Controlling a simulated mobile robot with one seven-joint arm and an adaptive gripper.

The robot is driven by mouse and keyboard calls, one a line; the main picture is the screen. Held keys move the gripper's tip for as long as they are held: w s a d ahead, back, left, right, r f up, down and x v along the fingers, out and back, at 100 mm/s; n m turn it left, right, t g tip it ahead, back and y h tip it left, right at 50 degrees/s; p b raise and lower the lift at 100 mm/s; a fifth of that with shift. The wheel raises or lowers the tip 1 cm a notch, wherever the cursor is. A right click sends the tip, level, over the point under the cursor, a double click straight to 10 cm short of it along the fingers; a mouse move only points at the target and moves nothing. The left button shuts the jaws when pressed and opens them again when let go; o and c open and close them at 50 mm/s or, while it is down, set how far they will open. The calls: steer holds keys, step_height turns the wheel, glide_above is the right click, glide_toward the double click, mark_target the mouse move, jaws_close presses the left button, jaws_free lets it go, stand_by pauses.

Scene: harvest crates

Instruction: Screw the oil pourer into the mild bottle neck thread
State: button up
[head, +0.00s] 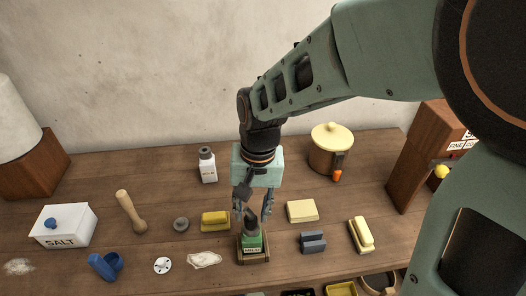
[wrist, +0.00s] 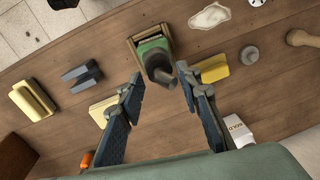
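A green bottle (head: 252,243) with a label that seems to read MILD stands upright in a small wooden holder (head: 253,258) near the table's front. The dark oil pourer (head: 250,221) is on top of its neck. How deep it sits in the thread cannot be told. In the wrist view the pourer (wrist: 159,69) shows its spout slanting down to the right, above the green bottle (wrist: 151,44). My gripper (head: 254,208) is open above the bottle. In the wrist view its fingertips (wrist: 160,76) are spread on either side of the pourer, with gaps on both sides.
A white dark-capped bottle (head: 207,166) stands behind left. A pale block (head: 302,211) and a grey block (head: 312,242) lie right. A lidded pot (head: 330,153) stands farther back.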

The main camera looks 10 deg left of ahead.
steer(key=shift+n, duration=0.8)
steer(key=shift+p, duration=0.3)
steer(key=shift+a+n, duration=0.1)
steer(key=shift+n, duration=0.8)
steer(key=shift+c, duration=0.4)
steer(key=c, duration=0.6)
steer(key=shift+o, duration=0.2)
steer(key=shift+m, duration=0.9)
